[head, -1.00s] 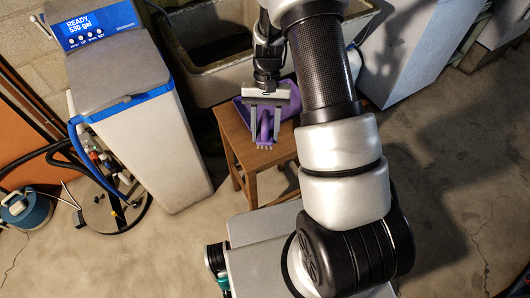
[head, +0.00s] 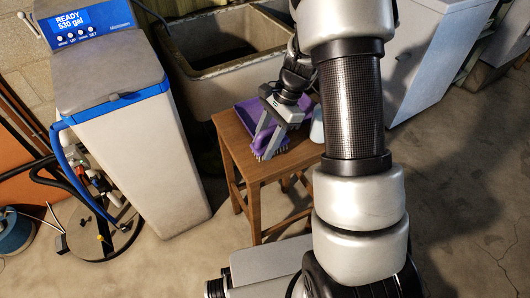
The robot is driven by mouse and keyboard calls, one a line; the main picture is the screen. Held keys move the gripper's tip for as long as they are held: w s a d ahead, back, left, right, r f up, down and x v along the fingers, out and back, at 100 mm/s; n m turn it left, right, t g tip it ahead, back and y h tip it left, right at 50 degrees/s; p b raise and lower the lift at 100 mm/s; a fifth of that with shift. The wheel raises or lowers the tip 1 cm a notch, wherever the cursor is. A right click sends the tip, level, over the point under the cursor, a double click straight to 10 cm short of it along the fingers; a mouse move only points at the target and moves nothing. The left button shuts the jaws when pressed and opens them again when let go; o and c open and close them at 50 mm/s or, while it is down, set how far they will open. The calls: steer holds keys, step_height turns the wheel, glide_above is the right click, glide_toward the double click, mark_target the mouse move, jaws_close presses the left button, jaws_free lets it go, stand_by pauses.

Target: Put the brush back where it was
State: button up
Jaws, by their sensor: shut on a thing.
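The purple brush (head: 264,142) with pale bristles is in my gripper (head: 271,136), which is shut on it. The brush is over the front part of the wooden stool's top (head: 232,138), bristles toward the front. I cannot tell whether the bristles touch the wood. A purple dustpan (head: 246,110) lies on the stool behind the brush, partly hidden by my gripper.
A white bottle-like thing (head: 317,130) stands at the stool's right, partly hidden by my arm. The water softener (head: 130,120) stands to the left. A stone sink (head: 225,65) is behind the stool. Hoses and a blue tank (head: 14,230) are far left.

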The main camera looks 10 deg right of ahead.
steer(key=shift+f+b, duration=0.3)
steer(key=shift+f, duration=1.3)
steer(key=shift+f, duration=0.2)
steer(key=o, duration=0.9)
steer(key=shift+r, duration=0.1)
